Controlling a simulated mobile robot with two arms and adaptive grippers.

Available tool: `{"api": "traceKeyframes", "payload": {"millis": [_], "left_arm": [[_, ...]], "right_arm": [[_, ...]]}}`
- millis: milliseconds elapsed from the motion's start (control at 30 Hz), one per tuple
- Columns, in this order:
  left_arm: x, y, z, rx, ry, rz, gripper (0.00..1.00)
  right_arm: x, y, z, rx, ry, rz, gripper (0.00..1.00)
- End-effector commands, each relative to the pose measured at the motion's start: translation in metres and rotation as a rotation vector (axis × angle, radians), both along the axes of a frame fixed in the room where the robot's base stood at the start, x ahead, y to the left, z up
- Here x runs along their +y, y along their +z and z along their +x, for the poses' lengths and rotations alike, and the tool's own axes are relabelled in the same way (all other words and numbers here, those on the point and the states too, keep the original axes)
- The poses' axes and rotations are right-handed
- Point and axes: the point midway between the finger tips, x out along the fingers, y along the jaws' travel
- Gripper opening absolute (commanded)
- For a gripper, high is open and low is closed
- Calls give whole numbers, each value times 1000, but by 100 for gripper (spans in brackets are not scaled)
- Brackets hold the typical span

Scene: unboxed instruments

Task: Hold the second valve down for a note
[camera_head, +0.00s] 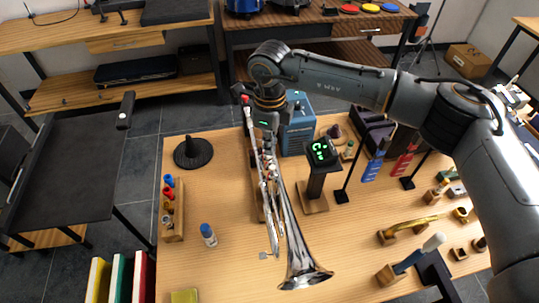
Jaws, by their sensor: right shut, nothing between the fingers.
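A silver trumpet (285,215) rests on a wooden stand on the table, its bell (305,278) towards the front edge. Its valves (270,172) are near the middle of the instrument, small and partly covered. My right gripper (268,145) comes down from above at the valve section; its fingers are shut with nothing between them. I cannot tell whether the fingertips touch a valve or whether the second valve is pressed. A tuner with a lit green display (322,150) stands on a post just right of the trumpet. My left gripper is not in view.
Blue and red tags on stands (371,170) and several small parts fill the right side. Bare wood lies around the bottle.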

Motion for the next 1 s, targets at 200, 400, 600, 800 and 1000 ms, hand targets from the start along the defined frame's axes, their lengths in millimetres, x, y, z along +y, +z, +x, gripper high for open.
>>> {"api": "traceKeyframes", "payload": {"millis": [200,400,600,800,1000], "left_arm": [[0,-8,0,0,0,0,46],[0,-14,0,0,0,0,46],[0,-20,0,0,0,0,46],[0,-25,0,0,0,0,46],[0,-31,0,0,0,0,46]], "right_arm": [[0,-9,0,0,0,0,0],[0,-15,0,0,0,0,0],[0,-21,0,0,0,0,0],[0,-27,0,0,0,0,0],[0,-33,0,1,0,0,0]]}}
